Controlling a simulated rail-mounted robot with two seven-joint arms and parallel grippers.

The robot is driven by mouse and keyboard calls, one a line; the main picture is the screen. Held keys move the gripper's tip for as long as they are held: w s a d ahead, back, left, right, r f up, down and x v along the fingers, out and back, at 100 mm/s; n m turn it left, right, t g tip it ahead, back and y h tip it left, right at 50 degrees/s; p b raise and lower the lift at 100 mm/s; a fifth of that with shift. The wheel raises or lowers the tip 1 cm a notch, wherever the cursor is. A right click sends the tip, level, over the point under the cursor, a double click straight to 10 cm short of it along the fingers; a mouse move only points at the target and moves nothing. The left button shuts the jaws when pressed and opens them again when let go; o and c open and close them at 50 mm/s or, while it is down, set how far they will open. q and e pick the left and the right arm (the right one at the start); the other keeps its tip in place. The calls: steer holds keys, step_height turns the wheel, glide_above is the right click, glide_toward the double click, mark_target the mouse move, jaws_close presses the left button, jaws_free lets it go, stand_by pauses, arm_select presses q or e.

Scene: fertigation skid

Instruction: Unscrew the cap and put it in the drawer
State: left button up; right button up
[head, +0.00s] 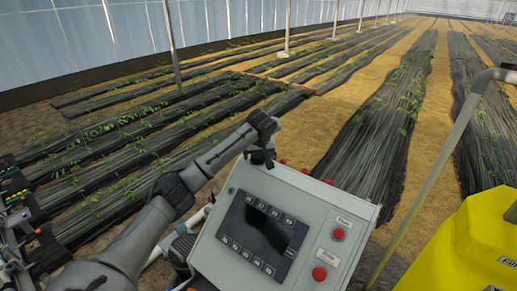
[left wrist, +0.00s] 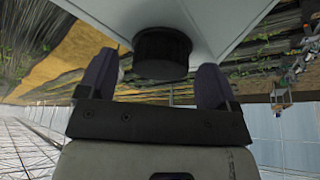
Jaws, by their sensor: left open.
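A black round cap (left wrist: 162,52) sits against a pale grey flat surface in the left wrist view. My left gripper (left wrist: 157,85) is open, with one dark finger on each side of the cap. Small gaps seem to show between the fingers and the cap. In the head view my left gripper (head: 263,158) is at the upper left corner of the grey control box (head: 310,192), and the cap cannot be made out there. No drawer can be made out. My right gripper is in neither view.
The control box has a dark screen (head: 262,229) and red buttons (head: 319,273) on its front. A yellow tank (head: 465,245) and a grey metal rail (head: 440,165) stand at the right. Covered plant rows (head: 385,125) lie behind. Fittings (head: 15,195) crowd the left edge.

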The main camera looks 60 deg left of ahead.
arm_select(q)
steer(key=shift+f, duration=0.15)
steer(key=c, duration=1)
steer(key=shift+n+g+y, duration=0.3)
steer(key=shift+n+g, duration=0.2)
steer(key=shift+n, duration=1)
steer(key=shift+w+n+g, duration=0.15)
steer(key=shift+n+g, duration=0.15)
steer(key=shift+n, duration=0.4)
steer(key=shift+n+g, duration=0.3)
steer(key=shift+n, duration=0.5)
steer(key=shift+n+g, duration=0.4)
steer(key=shift+n, duration=1.1)
